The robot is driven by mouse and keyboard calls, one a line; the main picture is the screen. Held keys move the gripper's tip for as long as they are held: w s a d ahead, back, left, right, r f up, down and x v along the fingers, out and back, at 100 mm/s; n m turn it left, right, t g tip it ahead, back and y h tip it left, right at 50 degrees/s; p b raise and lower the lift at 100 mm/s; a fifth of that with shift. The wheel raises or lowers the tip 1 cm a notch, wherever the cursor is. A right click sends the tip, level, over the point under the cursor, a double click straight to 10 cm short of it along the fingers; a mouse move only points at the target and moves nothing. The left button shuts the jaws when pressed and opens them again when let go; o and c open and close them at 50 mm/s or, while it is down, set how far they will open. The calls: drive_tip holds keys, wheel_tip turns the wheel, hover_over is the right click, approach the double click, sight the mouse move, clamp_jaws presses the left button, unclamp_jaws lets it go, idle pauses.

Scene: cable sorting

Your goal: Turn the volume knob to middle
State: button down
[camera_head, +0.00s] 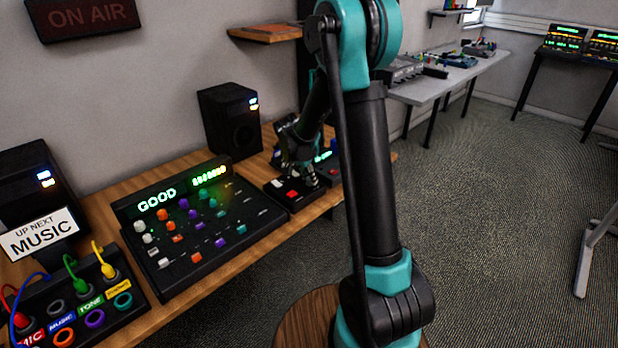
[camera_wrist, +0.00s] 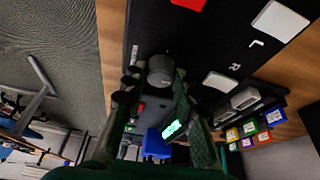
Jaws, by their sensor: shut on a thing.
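The volume knob (camera_wrist: 160,66) is a grey round knob on a black panel (camera_wrist: 150,28) in the wrist view. My gripper (camera_wrist: 155,82) has one finger on each side of the knob and is shut on it. A pale label lies beside the knob, too small to read. In the head view my gripper (camera_head: 306,172) is down at the black panel (camera_head: 270,189) near the table's right end. There the gripper hides the knob. The knob's pointer mark cannot be made out, so its setting cannot be told.
On the same panel are a red button (camera_head: 292,195) and white buttons (camera_wrist: 278,22), close to the knob. A mixer board (camera_head: 180,235) with a "GOOD" display stands to the left. A black speaker (camera_head: 230,120) is behind. Floor to the right is open.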

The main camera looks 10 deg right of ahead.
drive_tip(key=shift+m, duration=0.4)
drive_tip(key=c, duration=1.2)
unclamp_jaws()
drive_tip(key=v, duration=1.2)
drive_tip(key=shift+w, duration=0.2)
drive_tip(key=s+d+f+n+y, duration=0.1)
drive_tip(key=s+d+f+n, duration=0.1)
drive_tip(key=s, duration=0.7)
drive_tip(key=s+d+f+n+y, duration=0.1)
drive_tip(key=s+d+f+n, duration=0.2)
drive_tip(key=s, duration=0.6)
drive_tip(key=s+d+f+n+t+y, duration=0.1)
drive_tip(key=s+d+f+n, duration=0.2)
drive_tip(key=s, duration=0.6)
drive_tip(key=shift+s+d+f+n+y, duration=0.1)
drive_tip(key=shift+f+n+y, duration=0.1)
drive_tip(key=shift+n, duration=0.5)
drive_tip(key=shift+f+n+y, duration=0.1)
drive_tip(key=shift+f+n, duration=0.1)
drive_tip(key=shift+n, duration=0.5)
